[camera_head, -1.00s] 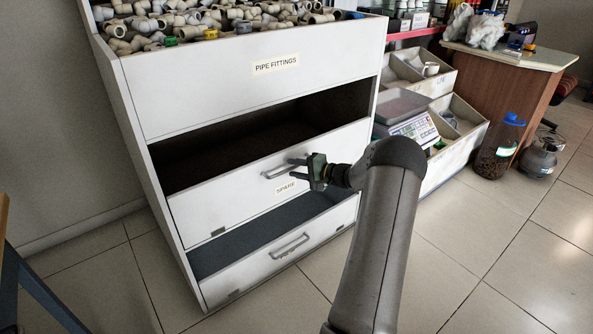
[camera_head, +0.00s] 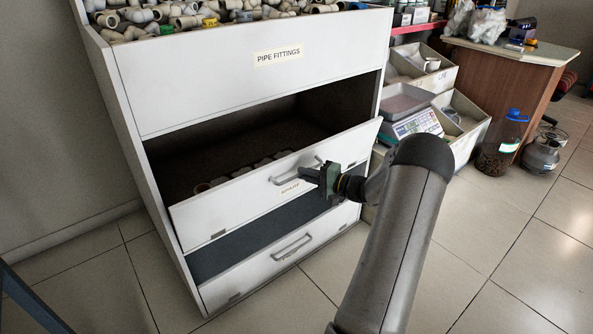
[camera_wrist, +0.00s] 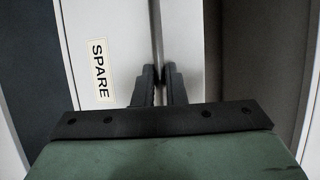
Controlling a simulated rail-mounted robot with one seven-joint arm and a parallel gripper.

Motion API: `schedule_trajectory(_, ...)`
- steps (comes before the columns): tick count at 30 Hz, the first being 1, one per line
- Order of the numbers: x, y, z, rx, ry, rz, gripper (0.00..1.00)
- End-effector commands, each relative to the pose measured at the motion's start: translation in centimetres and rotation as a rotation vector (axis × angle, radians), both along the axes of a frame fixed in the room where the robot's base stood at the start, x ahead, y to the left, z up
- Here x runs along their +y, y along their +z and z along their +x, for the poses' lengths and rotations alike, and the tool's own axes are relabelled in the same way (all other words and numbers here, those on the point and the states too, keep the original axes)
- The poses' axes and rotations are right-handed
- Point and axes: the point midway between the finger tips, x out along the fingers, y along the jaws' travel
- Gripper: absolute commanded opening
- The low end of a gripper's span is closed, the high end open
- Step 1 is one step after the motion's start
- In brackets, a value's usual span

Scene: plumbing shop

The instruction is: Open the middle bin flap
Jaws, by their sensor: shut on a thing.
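The middle bin flap (camera_head: 232,208) is a white panel with a grey bar handle (camera_head: 287,176) and a SPARE label. It is tilted outward at the top, and a dark gap shows above it with several pale fittings (camera_head: 215,184) inside. My gripper (camera_head: 308,173) is at the right part of the handle, shut on it. In the wrist view my gripper's two dark fingers (camera_wrist: 160,85) close around the handle (camera_wrist: 157,45), beside the SPARE label (camera_wrist: 101,70). The finger contact itself is partly hidden.
The cabinet's top bin (camera_head: 190,14) holds pipe fittings. A lower flap (camera_head: 250,277) with its own handle sits below. A scale (camera_head: 412,122) and sloped bins stand to the right, with a bottle (camera_head: 500,145) on the floor. The tiled floor in front is open.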

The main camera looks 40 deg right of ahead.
Motion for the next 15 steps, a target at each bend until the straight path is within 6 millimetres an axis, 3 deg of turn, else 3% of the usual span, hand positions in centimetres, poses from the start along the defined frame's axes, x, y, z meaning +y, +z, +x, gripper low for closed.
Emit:
schedule_trajectory(6,0.1,-2.7,-3.9,0.006,-0.001,0.001,0.0)
schedule_trajectory(15,0.2,-6.4,-6.9,0.009,-0.001,0.002,0.0)
